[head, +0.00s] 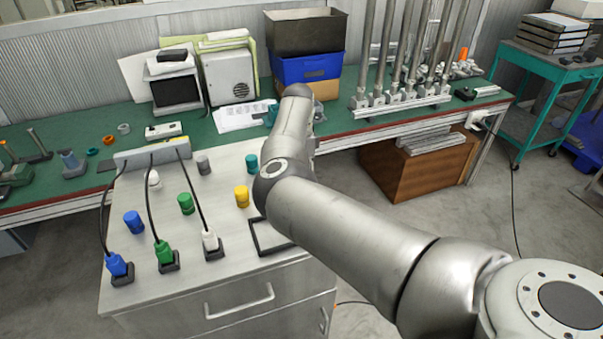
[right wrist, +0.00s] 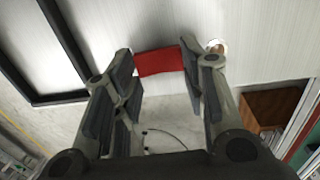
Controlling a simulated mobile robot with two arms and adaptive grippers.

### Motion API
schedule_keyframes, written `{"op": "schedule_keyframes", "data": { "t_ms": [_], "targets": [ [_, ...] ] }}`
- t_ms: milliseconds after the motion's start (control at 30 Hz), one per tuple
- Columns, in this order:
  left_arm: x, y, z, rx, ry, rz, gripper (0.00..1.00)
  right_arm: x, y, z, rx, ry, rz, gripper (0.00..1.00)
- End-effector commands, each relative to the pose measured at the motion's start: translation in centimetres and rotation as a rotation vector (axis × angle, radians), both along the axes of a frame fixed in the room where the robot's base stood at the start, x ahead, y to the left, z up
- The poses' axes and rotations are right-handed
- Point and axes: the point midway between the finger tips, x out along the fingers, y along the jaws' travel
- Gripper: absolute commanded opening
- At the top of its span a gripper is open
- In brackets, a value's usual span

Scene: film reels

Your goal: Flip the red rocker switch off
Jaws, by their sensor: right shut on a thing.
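A plain red block-like thing (right wrist: 158,60) sits between the fingertips of my right gripper (right wrist: 158,68) in the right wrist view, with a pad at each end of it. The gripper is shut on it. I cannot tell whether this is the rocker switch; no lever or markings show. In the head view my right arm reaches across the grey cabinet, and its gripper and the red thing are hidden. No red switch can be made out there. A grey box (head: 125,161) with three black cables stands at the cabinet's back edge. My left gripper is in neither view.
The cabinet top (head: 187,255) holds several coloured cylinders, including a yellow one (head: 242,196), and blue, green and white plugs in sockets. A black square frame (head: 258,250) lies near my arm; it also shows in the right wrist view (right wrist: 52,101). A green workbench stands behind.

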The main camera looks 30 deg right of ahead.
Motion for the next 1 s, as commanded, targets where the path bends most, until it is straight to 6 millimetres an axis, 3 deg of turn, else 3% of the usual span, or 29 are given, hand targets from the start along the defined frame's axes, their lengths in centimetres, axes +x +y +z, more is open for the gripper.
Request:
{"op": "schedule_keyframes", "data": {
  "t_ms": [200,800,833,1000],
  "targets": [
    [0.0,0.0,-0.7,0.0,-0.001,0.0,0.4,0.7,-0.1,0.3,0.012,0.045,0.005,0.15],
    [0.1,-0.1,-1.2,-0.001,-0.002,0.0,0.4,0.4,-0.1,0.2,0.021,0.106,0.002,0.15],
    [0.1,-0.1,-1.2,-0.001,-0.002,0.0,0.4,0.4,-0.1,0.2,0.021,0.106,0.002,0.4],
    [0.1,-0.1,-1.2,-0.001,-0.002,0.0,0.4,0.3,-0.1,0.2,0.022,0.109,0.001,0.61]
  ]
}}
